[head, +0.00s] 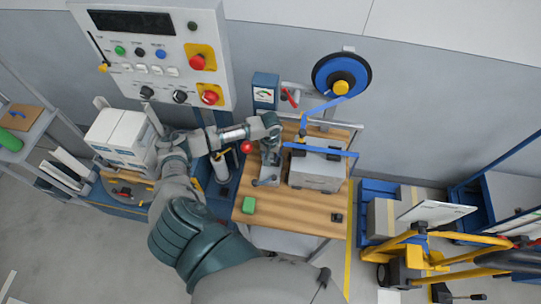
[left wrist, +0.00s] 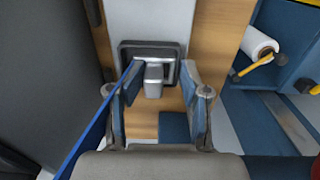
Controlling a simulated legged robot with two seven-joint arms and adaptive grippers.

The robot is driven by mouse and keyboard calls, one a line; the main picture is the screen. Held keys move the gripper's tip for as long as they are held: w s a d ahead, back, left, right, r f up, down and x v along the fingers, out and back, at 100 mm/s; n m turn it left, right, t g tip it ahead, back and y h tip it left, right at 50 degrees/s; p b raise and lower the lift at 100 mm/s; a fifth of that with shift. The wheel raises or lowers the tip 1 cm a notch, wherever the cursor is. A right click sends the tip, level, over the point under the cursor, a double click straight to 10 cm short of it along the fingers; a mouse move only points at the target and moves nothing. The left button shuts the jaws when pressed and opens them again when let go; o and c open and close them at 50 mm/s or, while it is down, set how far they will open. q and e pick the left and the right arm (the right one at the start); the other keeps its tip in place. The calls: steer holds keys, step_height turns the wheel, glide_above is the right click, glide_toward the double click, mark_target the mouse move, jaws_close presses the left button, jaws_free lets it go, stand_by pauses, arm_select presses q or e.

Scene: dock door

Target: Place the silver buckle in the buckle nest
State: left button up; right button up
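In the left wrist view a silver piece, which looks like the silver buckle (left wrist: 153,82), stands between my fingers. It sits at a dark square frame with a silver inner plate; this looks like the buckle nest (left wrist: 125,52). My left gripper (left wrist: 160,84) is open, with a blue-padded finger on each side of the silver piece and a visible gap to it. In the head view my left gripper (head: 269,156) points down at the wooden bench, left of a grey case. The buckle is small and hard to make out there. My right gripper is not in view.
The wooden bench (head: 290,212) carries the grey case (head: 318,174) with a blue strap (head: 325,151), a green block (head: 249,205) and a small black part (head: 336,217). A strap reel (head: 341,75) is behind. A red ball (head: 247,147) is close left of my gripper.

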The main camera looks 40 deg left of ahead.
mark_target(273, 157)
arm_select(q)
steer(key=shift+w+d+r, duration=0.1)
steer(key=shift+d, duration=0.25)
steer(key=shift+w+d+r, duration=0.1)
steer(key=shift+d+r, duration=0.05)
steer(key=shift+d, duration=0.15)
steer(key=shift+a+r, duration=0.15)
steer(key=shift+r, duration=0.1)
steer(key=r, duration=0.4)
steer(key=shift+d+r, duration=0.25)
steer(key=shift+r, duration=0.15)
step_height(273, 157, up, 7)
steer(key=shift+a+f+b, duration=0.2)
steer(key=shift+a+b, duration=0.1)
steer(key=shift+a, duration=0.15)
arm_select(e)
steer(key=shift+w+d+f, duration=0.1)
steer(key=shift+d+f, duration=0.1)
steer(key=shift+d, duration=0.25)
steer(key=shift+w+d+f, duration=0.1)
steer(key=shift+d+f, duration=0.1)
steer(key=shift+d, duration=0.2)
arm_select(q)
steer(key=shift+d+r, duration=0.1)
steer(key=shift+d, duration=0.2)
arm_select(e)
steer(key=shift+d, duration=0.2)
